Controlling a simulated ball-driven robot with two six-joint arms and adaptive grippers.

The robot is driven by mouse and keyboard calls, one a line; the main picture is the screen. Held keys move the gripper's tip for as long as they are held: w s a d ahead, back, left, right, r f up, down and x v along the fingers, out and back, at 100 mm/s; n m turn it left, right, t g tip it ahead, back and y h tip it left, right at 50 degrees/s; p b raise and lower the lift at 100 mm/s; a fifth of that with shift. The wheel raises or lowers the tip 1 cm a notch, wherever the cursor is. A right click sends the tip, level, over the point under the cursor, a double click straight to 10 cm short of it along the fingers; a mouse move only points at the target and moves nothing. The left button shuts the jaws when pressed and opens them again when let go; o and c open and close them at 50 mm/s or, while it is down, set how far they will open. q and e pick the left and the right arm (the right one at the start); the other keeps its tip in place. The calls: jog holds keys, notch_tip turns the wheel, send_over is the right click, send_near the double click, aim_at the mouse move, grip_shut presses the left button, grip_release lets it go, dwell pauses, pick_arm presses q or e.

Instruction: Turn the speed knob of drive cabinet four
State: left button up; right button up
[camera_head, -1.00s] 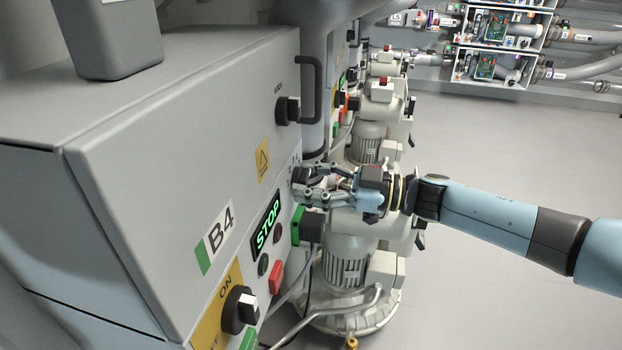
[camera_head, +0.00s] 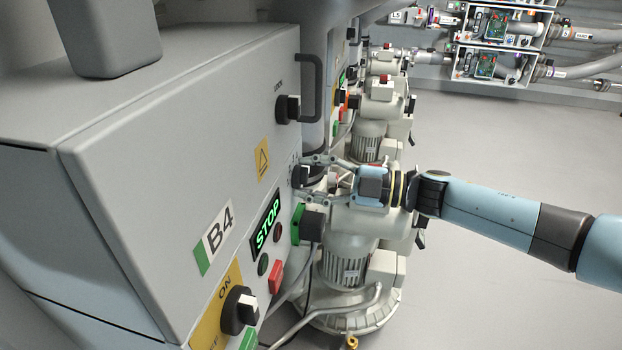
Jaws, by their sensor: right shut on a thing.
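Drive cabinet four (camera_head: 180,130) is the large grey box at the left, labelled B4 (camera_head: 218,240). Its green display (camera_head: 266,225) reads STOP. The dark speed knob (camera_head: 302,177) sits on the cabinet's front face above the display, seen nearly edge-on. My right gripper (camera_head: 308,175) reaches in from the right and is shut on the knob, one finger above it and one below. The knob's scale is too small to read from here. My left gripper is not in view.
A lock knob (camera_head: 288,109) and a handle (camera_head: 311,88) are higher on the cabinet face. Below are a red button (camera_head: 276,276) and an ON switch (camera_head: 240,309). A blower motor (camera_head: 348,262) stands close under my right gripper. Open floor (camera_head: 500,150) lies to the right.

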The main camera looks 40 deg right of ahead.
jog(key=n, duration=0.1)
jog(key=r+n, duration=0.1)
jog(key=shift+w+r+n, duration=0.1)
jog(key=shift+w+n, duration=0.05)
jog(key=shift+n, duration=0.25)
jog(key=shift+n+y+b, duration=0.3)
jog(key=shift+n, duration=0.7)
jog(key=shift+a+r+n, duration=0.1)
jog(key=shift+n, duration=0.6)
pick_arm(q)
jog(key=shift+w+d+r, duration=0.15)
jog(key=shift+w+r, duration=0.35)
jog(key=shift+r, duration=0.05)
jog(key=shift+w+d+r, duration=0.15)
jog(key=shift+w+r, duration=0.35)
pick_arm(e)
jog(key=o, duration=0.8)
jog(key=shift+c, duration=0.2)
jog(key=shift+o, duration=1)
jog(key=shift+s+a, duration=0.1)
jog(key=shift+s, duration=0.2)
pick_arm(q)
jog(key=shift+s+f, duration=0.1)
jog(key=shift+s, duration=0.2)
